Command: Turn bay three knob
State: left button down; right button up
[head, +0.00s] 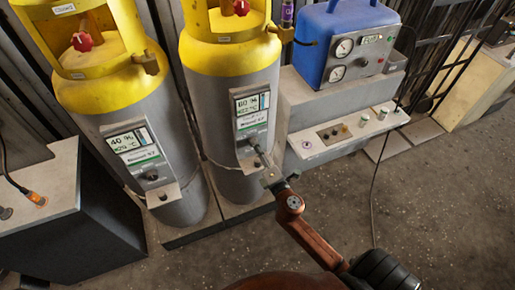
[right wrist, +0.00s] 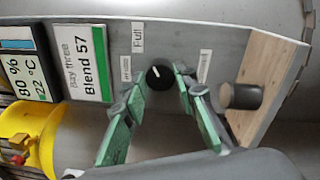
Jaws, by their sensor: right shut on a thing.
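The bay three panel (right wrist: 215,38), marked "Bay three Blend 57", fills the upper part of the right wrist view. Its round black knob (right wrist: 157,74) has a small white mark and labels around it, one reading "Full". My right gripper (right wrist: 162,84) has its green fingertips on either side of this knob and is shut on it. My left gripper is not in view.
Another yellow-topped cylinder (head: 100,95) with a similar panel stands at left. A blue gauge box (head: 325,40) sits on a grey bench (head: 300,95) at right. A stub (right wrist: 241,96) sticks out beside the knob.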

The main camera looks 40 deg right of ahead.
dwell(0.4)
jog(key=o, duration=1.2)
jog(key=shift+c, duration=0.2)
jog(key=shift+s+f, duration=0.1)
jog(key=shift+s, duration=0.4)
jog(key=v, duration=0.6)
jog(key=shift+s, duration=0.25)
jog(key=shift+a, duration=0.15)
